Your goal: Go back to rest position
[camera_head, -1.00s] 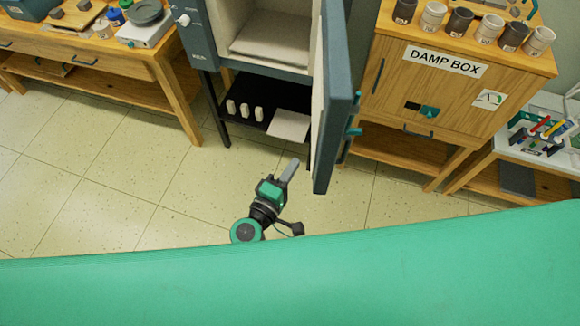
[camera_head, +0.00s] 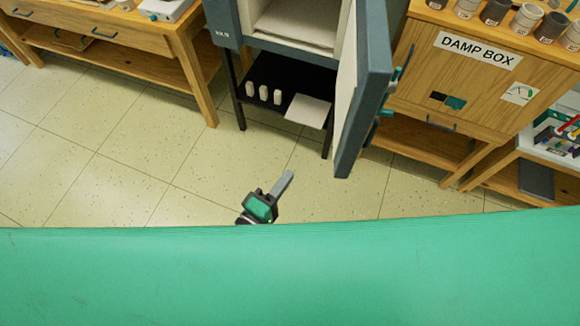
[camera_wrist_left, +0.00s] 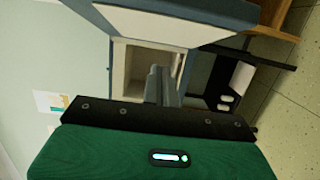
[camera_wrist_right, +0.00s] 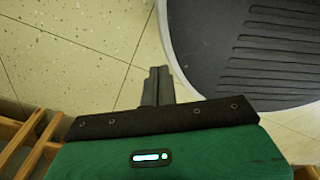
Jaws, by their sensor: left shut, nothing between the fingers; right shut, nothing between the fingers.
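My left gripper (camera_head: 284,184) shows just beyond the green edge at the bottom of the head view. It is shut and empty, over the floor in front of the open kiln. In the left wrist view its fingers (camera_wrist_left: 161,85) are pressed together, with the kiln opening behind them. My right gripper is not in the head view. In the right wrist view its fingers (camera_wrist_right: 157,87) are shut with nothing between them, above the tiled floor.
The kiln (camera_head: 300,50) stands with its door (camera_head: 364,95) swung open towards me. White posts (camera_head: 263,93) and a pale slab (camera_head: 308,110) lie on its lower shelf. The damp box cabinet (camera_head: 465,95) is at right, a wooden table (camera_head: 130,60) at left. Tiled floor (camera_head: 130,170) between is clear.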

